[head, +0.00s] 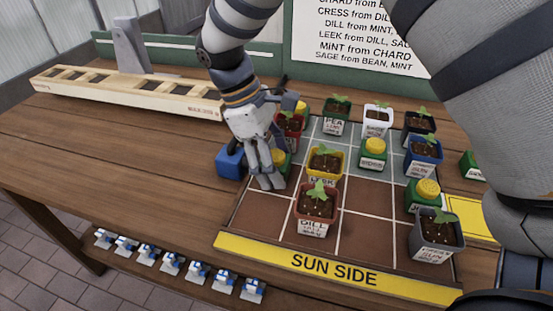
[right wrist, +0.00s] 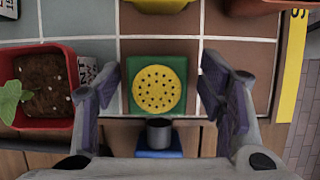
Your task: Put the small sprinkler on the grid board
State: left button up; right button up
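The small sprinkler, a green square block with a dotted yellow round top, shows in the right wrist view (right wrist: 157,88) over one brown cell at the board's edge. A grey cup and blue block (right wrist: 158,152) extend past that edge. My right gripper (right wrist: 160,92) has its fingers spread on both sides of the sprinkler, with gaps visible. In the head view the right gripper (head: 268,178) reaches down at the left side of the grid board (head: 262,215) and mostly hides the sprinkler (head: 281,160); the blue block (head: 230,162) shows beside it. My left gripper is out of view.
Potted seedlings crowd the board, including a red DILL pot (head: 316,220) and a yellow LEEK pot (head: 325,170) close to the gripper. Other yellow-topped sprinklers (head: 373,152) stand among them. A wooden planter rail (head: 130,95) lies at back left.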

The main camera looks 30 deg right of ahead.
jog(key=shift+w, duration=0.1)
jog(key=v, duration=1.2)
jog(key=shift+b, duration=0.35)
